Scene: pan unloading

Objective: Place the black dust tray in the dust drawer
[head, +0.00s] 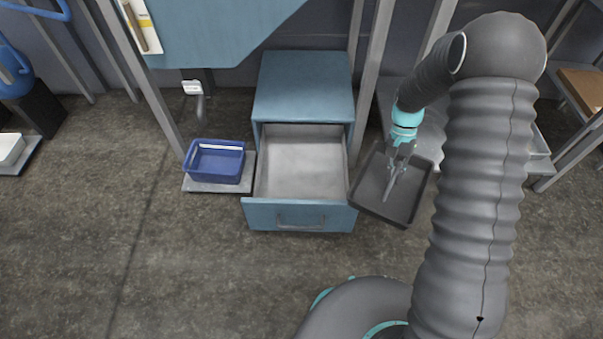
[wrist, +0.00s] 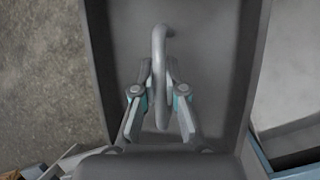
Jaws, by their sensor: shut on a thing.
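The black dust tray (head: 376,202) hangs from my gripper (head: 398,165), to the right of the open drawer. In the wrist view my gripper (wrist: 159,92) is shut on the grey handle (wrist: 160,45) that rises from the tray (wrist: 205,40). The tray is slightly turned relative to the drawer and looks close to the drawer's right front corner; I cannot tell whether they touch. The dust drawer (head: 303,165) is pulled out of a blue cabinet (head: 303,85) and is empty, with a grey inside and a blue front with a handle.
A blue bin (head: 217,163) stands on a grey plate (head: 205,187) just left of the drawer. Metal posts (head: 366,95) rise on both sides of the cabinet, and a blue hopper (head: 215,30) hangs above. The floor (head: 200,260) in front of the drawer is clear.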

